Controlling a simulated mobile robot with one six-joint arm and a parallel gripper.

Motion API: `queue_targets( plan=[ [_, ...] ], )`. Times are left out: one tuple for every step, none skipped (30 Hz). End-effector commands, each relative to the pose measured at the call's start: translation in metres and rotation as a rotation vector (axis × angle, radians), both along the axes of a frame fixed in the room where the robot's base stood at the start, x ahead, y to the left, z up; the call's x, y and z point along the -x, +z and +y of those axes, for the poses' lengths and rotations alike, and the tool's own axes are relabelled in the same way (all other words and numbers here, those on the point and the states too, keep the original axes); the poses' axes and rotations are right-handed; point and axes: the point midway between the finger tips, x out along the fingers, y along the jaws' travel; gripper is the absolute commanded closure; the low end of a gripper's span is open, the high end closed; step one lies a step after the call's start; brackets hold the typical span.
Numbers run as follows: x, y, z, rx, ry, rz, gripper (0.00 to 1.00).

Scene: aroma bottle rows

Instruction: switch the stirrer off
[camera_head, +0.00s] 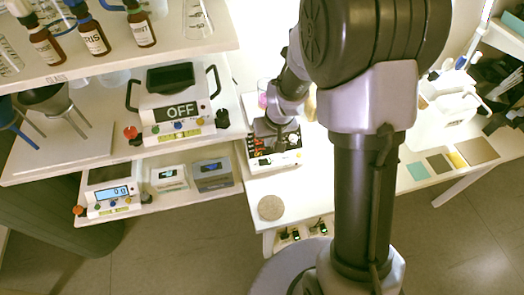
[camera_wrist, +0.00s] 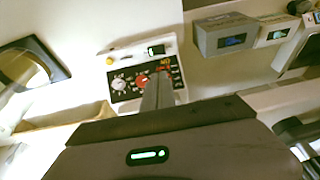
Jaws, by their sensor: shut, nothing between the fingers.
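A white box-shaped device, which I take for the stirrer (camera_head: 284,160), stands on the white table in the head view. Its control panel also shows in the wrist view (camera_wrist: 122,94), with a white knob (camera_wrist: 119,85), a red knob (camera_wrist: 142,81), red lettering and a small dark display. My gripper (camera_wrist: 162,78) is shut and empty, its fingertips over the right part of that panel, beside the red knob. In the head view my gripper (camera_head: 268,140) is low over the device and partly covers it. I cannot tell whether the fingertips touch the panel.
On the shelf to the left stands a device with an OFF display (camera_head: 179,112). Below it are a scale (camera_head: 113,194) and a grey box (camera_head: 212,174) with a display. Brown bottles (camera_head: 94,38) stand on the upper shelf. A round cork-coloured disc (camera_head: 271,207) lies near the table's front edge.

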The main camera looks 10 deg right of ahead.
Motion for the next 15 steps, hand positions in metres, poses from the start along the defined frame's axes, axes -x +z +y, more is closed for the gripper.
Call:
queue_targets(
  plan=[
    [-0.001, -0.003, 0.000, 0.000, 0.000, 0.001, 1.00],
    [-0.001, -0.007, 0.000, 0.000, 0.000, 0.001, 1.00],
    [-0.002, -0.012, 0.001, 0.000, 0.000, 0.003, 1.00],
    [-0.003, -0.018, 0.001, -0.001, 0.000, 0.004, 1.00],
    [-0.005, -0.024, 0.001, -0.001, 0.000, 0.004, 1.00],
    [-0.007, -0.032, 0.002, 0.000, -0.001, 0.004, 1.00],
    [-0.009, -0.039, 0.002, 0.000, 0.000, 0.003, 1.00],
    [-0.011, -0.046, 0.002, -0.001, 0.000, 0.004, 1.00],
    [-0.013, -0.055, 0.003, -0.001, 0.000, 0.004, 1.00],
    [-0.016, -0.061, 0.003, 0.000, -0.001, 0.003, 1.00],
    [-0.018, -0.067, 0.003, 0.000, -0.001, 0.003, 1.00],
    [-0.020, -0.076, 0.004, -0.001, -0.002, 0.003, 1.00],
    [-0.022, -0.082, 0.004, -0.001, 0.000, 0.004, 1.00],
    [-0.024, -0.088, 0.005, -0.001, 0.000, 0.003, 1.00],
    [-0.026, -0.096, 0.005, -0.001, -0.001, 0.003, 1.00]
  ],
)
